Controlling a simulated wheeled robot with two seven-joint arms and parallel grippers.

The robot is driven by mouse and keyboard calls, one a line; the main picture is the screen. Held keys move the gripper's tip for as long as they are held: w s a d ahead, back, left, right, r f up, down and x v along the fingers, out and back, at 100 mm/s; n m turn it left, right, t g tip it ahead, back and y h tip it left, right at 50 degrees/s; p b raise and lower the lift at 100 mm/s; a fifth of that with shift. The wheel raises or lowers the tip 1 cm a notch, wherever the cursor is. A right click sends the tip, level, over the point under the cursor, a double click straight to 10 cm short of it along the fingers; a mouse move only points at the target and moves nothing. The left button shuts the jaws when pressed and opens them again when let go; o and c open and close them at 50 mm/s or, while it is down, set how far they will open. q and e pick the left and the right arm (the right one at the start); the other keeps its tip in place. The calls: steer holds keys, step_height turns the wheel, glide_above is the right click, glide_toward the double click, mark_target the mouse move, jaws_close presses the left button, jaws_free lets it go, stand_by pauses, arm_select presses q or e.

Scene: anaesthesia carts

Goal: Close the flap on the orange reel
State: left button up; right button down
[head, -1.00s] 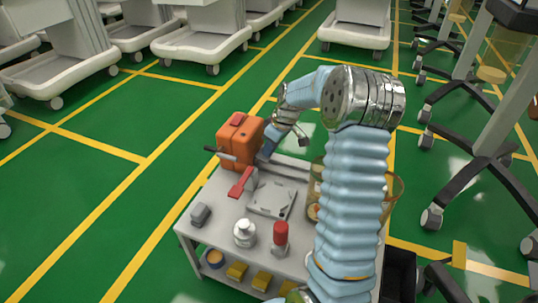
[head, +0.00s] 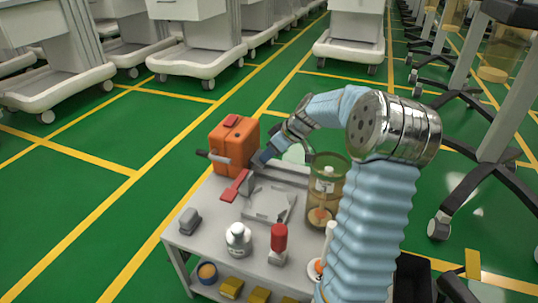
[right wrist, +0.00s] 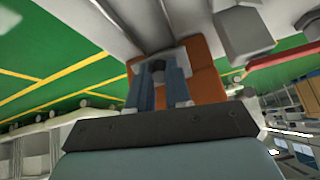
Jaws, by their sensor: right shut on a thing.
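The orange reel (head: 233,145) stands upright at the far left corner of a grey cart top, with a dark handle (head: 213,156) at its front left and a red patch on top. My right gripper (head: 262,157) is at the reel's right side. In the right wrist view, my right gripper (right wrist: 160,82) has its two blue fingers against the orange reel (right wrist: 205,80), shut on a small part of it between the tips. I cannot tell clearly whether that part is the flap, or how far the flap is open. My left gripper is not in view.
On the cart top (head: 215,190) are a red-handled tool (head: 236,187), a grey flat tray (head: 270,203), a grey block (head: 189,221), a white bottle (head: 238,240), a red-capped bottle (head: 277,243) and a clear amber jar (head: 326,185). Green floor lies open beyond the cart.

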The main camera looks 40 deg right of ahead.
steer(key=c, duration=1.1)
jaws_free()
steer(key=shift+o, duration=0.2)
steer(key=p+v, duration=0.2)
steer(key=v, duration=1.1)
steer(key=shift+s+r+p, duration=0.25)
steer(key=shift+s+p, duration=0.1)
steer(key=shift+p, duration=0.05)
steer(key=shift+d, duration=0.2)
